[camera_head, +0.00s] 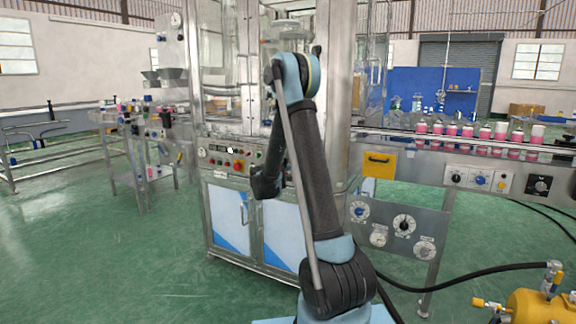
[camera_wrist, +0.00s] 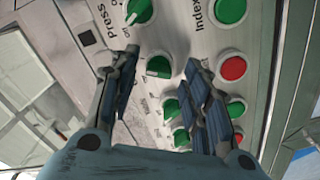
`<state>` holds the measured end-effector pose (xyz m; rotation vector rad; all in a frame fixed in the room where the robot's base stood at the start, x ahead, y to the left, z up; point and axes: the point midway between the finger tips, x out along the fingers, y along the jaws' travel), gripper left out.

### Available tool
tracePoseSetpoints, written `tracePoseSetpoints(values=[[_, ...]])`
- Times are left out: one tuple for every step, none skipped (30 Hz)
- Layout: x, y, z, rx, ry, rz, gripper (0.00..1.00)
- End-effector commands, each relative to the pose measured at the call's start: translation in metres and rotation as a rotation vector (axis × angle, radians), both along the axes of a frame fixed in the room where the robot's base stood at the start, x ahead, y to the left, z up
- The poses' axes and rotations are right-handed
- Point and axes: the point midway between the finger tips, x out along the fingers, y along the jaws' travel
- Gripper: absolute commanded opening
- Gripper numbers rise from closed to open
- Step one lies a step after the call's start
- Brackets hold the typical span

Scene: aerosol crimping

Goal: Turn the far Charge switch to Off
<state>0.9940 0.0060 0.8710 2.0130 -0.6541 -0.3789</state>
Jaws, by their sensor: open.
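My gripper (camera_wrist: 162,66) is open over a sloped control panel (camera_wrist: 192,38) in the wrist view. A green rotary switch (camera_wrist: 158,67) shows in the gap between its two fingers; I cannot tell whether they touch it. Another green switch (camera_wrist: 139,10) sits above it beside the word "Press". More green switches (camera_wrist: 170,108) (camera_wrist: 181,138) lie lower, partly hidden by the right finger. The small labels are too blurred to read, so I cannot tell which is a Charge switch. In the head view the panel (camera_head: 215,158) is on the machine front, partly behind my arm.
Red buttons (camera_wrist: 233,68) and a green button (camera_wrist: 231,10) beside "Index" lie right of the fingers. A conveyor carries pink-filled bottles (camera_head: 468,131) at the right. A gauge plate (camera_head: 380,222) hangs below it. A bench (camera_head: 140,165) stands left on open green floor.

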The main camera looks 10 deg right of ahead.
Motion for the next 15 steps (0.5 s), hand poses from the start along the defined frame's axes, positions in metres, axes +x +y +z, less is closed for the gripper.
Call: tracePoseSetpoints(values=[[0.0032, -0.0027, -0.0001, 0.000, 0.000, -0.001, 0.43], [0.0047, -0.0037, 0.0000, 0.000, 0.000, -0.001, 0.43], [0.0064, -0.0049, 0.0000, 0.000, 0.000, -0.001, 0.43], [0.0074, -0.0057, 0.0000, 0.000, 0.000, -0.001, 0.43], [0.0082, -0.0061, -0.0001, 0.000, 0.000, 0.000, 0.43], [0.0089, -0.0066, -0.0001, 0.000, 0.000, 0.000, 0.43], [0.0092, -0.0068, -0.0001, 0.000, 0.000, 0.000, 0.43], [0.0094, -0.0068, 0.0000, 0.000, 0.000, 0.000, 0.43], [0.0095, -0.0069, 0.0000, 0.000, 0.000, 0.000, 0.43], [0.0094, -0.0068, 0.0000, 0.000, 0.000, 0.000, 0.43], [0.0093, -0.0068, 0.0000, 0.000, 0.000, 0.000, 0.43], [0.0093, -0.0068, 0.0000, 0.000, 0.000, 0.000, 0.43], [0.0092, -0.0067, 0.0000, 0.000, 0.000, 0.000, 0.43], [0.0092, -0.0067, 0.0000, 0.000, 0.000, 0.000, 0.41], [0.0092, -0.0067, 0.0000, 0.000, 0.000, 0.000, 0.32]])
